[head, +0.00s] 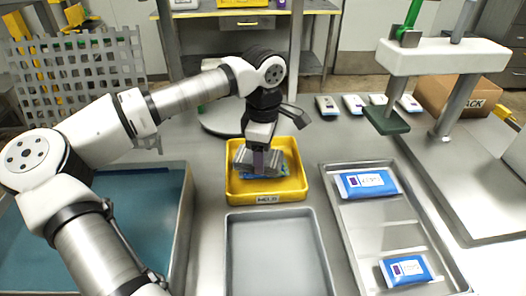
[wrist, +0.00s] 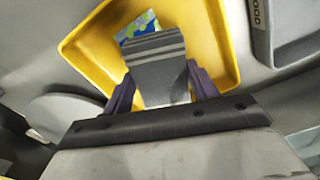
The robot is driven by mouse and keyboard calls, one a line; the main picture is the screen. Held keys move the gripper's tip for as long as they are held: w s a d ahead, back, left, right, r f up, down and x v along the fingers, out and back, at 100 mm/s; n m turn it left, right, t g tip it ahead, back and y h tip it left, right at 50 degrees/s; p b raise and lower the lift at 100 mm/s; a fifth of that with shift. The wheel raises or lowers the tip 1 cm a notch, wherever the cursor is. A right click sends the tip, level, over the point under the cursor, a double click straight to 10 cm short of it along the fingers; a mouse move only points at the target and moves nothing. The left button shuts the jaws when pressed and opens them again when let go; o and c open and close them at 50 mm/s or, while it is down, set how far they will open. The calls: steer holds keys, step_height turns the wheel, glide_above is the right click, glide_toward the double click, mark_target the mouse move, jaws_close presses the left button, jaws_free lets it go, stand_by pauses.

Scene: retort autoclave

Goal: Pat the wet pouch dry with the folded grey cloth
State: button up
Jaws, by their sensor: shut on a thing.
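The folded grey cloth (head: 243,157) is held in my gripper (head: 262,163), which is shut on it. In the wrist view the cloth (wrist: 158,70) shows between the two purple fingers of my gripper (wrist: 160,92). The cloth is inside the yellow tray (head: 298,190), over a blue and green pouch (head: 283,169). In the wrist view part of the pouch (wrist: 138,27) shows past the cloth's far end. The cloth covers most of the pouch, and I cannot tell whether they touch. Wetness on the pouch is not clear.
An empty grey tray (head: 277,217) lies in front of the yellow tray. A metal tray (head: 343,221) at right holds two blue and white pouches (head: 366,184). Several pouches lie at the back. A stand with a green plate (head: 386,120) rises at back right. A perforated rack stands at left.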

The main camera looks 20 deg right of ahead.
steer(key=shift+r+p, duration=2.1)
steer(key=shift+r, duration=1.4)
steer(key=shift+f, duration=0.1)
steer(key=shift+s+d+f+b, duration=0.1)
steer(key=shift+d+f+b, duration=0.3)
steer(key=shift+f+b, duration=0.5)
steer(key=shift+s+d+f+b, duration=0.1)
steer(key=shift+d+f+b, duration=0.25)
steer(key=shift+f+b, duration=0.55)
steer(key=shift+d+f+b, duration=0.4)
steer(key=shift+f+b, duration=0.25)
steer(key=shift+f, duration=0.45)
steer(key=shift+f+b, duration=0.55)
steer(key=shift+r, duration=0.1)
steer(key=shift+r+p, duration=2.3)
steer(key=shift+r, duration=1.15)
